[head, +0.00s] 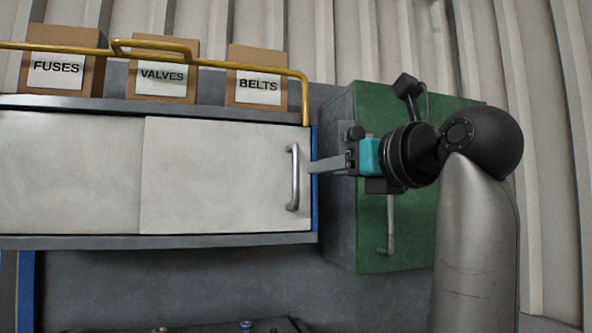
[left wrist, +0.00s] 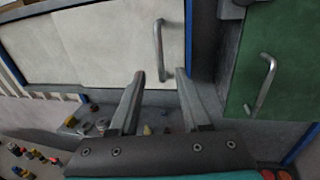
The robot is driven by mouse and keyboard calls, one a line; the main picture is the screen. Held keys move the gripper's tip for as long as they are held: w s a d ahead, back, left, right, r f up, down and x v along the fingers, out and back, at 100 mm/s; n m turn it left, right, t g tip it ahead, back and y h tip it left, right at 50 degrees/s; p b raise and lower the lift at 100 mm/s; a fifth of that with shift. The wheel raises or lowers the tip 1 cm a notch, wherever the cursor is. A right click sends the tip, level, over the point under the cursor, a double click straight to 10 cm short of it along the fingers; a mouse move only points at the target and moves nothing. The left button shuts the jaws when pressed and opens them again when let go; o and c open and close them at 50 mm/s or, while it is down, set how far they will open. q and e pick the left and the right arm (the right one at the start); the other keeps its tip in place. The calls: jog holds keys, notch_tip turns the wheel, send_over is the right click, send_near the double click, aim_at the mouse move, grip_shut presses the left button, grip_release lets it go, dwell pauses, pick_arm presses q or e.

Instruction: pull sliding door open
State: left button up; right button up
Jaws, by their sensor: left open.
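The sliding door (head: 220,180) is a white panel at the right of the wall cabinet. Its right edge meets the blue cabinet frame, and its left edge meets another white panel (head: 65,175). A grey vertical bar handle (head: 294,178) is near the door's right edge; it also shows in the left wrist view (left wrist: 158,45). My left gripper (head: 312,166) is just right of the handle in the head view. In the left wrist view its two fingers (left wrist: 162,76) are apart, with the handle's lower end between the tips in the picture. I cannot tell any contact. My right gripper is out of view.
A green cabinet (head: 370,120) with its own handle (head: 390,225) stands right of the door, behind my arm. A yellow rail (head: 225,64) and boxes labelled FUSES (head: 90,75), VALVES (head: 180,90) and BELTS (head: 240,105) are above. Small items lie below.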

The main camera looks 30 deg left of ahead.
aim_at(297, 173)
pick_arm(q)
jog(key=p+x, duration=0.2)
jog(key=x, duration=0.8)
jog(key=shift+a+p, duration=0.2)
jog(key=shift+p, duration=0.2)
jog(key=shift+w+a, duration=0.45)
jog(key=shift+a, duration=0.15)
jog(key=shift+c, duration=0.2)
grip_shut()
